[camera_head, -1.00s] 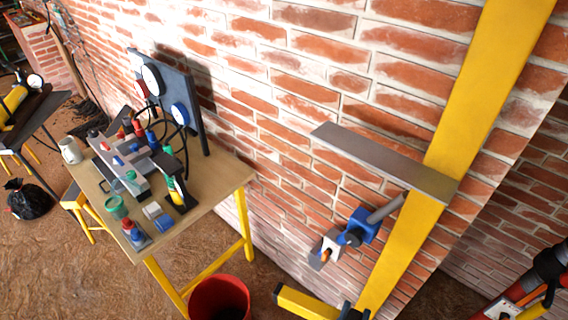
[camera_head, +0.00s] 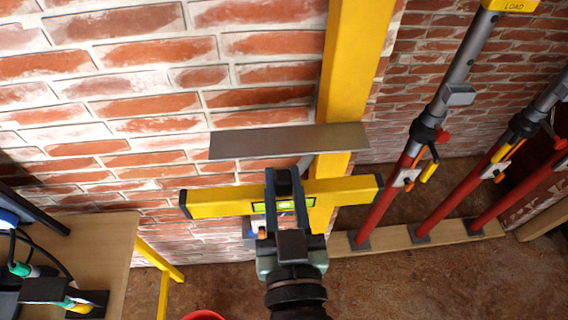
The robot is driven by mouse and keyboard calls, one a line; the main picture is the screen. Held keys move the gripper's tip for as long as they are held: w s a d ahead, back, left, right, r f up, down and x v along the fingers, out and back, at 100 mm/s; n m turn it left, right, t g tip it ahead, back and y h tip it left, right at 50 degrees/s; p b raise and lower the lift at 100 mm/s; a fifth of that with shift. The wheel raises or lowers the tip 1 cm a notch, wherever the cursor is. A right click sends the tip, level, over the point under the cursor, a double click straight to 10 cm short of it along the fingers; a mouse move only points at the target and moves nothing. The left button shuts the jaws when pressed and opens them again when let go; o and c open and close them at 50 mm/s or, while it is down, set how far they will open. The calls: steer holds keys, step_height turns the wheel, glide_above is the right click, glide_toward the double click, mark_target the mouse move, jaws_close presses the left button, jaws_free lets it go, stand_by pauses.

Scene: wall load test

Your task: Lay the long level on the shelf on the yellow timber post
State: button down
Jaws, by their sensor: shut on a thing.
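The long level (camera_head: 225,203) is yellow with black end caps and a green vial at its middle. My gripper (camera_head: 284,190) is shut on it around the middle and holds it roughly horizontal. The grey metal shelf (camera_head: 270,141) is fixed to the yellow timber post (camera_head: 352,75) and reaches left along the brick wall. In the picture the level shows just below the shelf, in front of the post. How far it is from the shelf in depth I cannot tell. The shelf's top looks bare. My gripper hides part of what is under the shelf.
Red and grey props (camera_head: 390,200) stand on a timber board (camera_head: 440,236) at right. A wooden workbench (camera_head: 95,240) with gauge gear is at lower left. A red bucket (camera_head: 204,315) shows at the bottom edge. The wall left of the shelf is clear.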

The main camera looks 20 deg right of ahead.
steer(key=shift+s+d+r, duration=0.1)
steer(key=shift+d+r, duration=0.3)
steer(key=shift+r, duration=0.25)
steer(key=shift+x, duration=1.55)
steer(key=shift+f+b+x, duration=0.25)
steer(key=shift+f+x, duration=0.05)
steer(key=shift+x, duration=1.65)
steer(key=shift+f+b+x, duration=0.2)
steer(key=shift+f+x, duration=0.05)
steer(key=shift+x, duration=1.7)
steer(key=shift+f+b+x, duration=0.25)
steer(key=shift+f+x, duration=0.05)
steer(key=shift+x, duration=1.65)
steer(key=shift+f+b, duration=0.6)
steer(key=shift+f, duration=0.15)
steer(key=c, duration=0.6)
jaws_free()
steer(key=shift+o, duration=0.2)
steer(key=shift+f, duration=0.1)
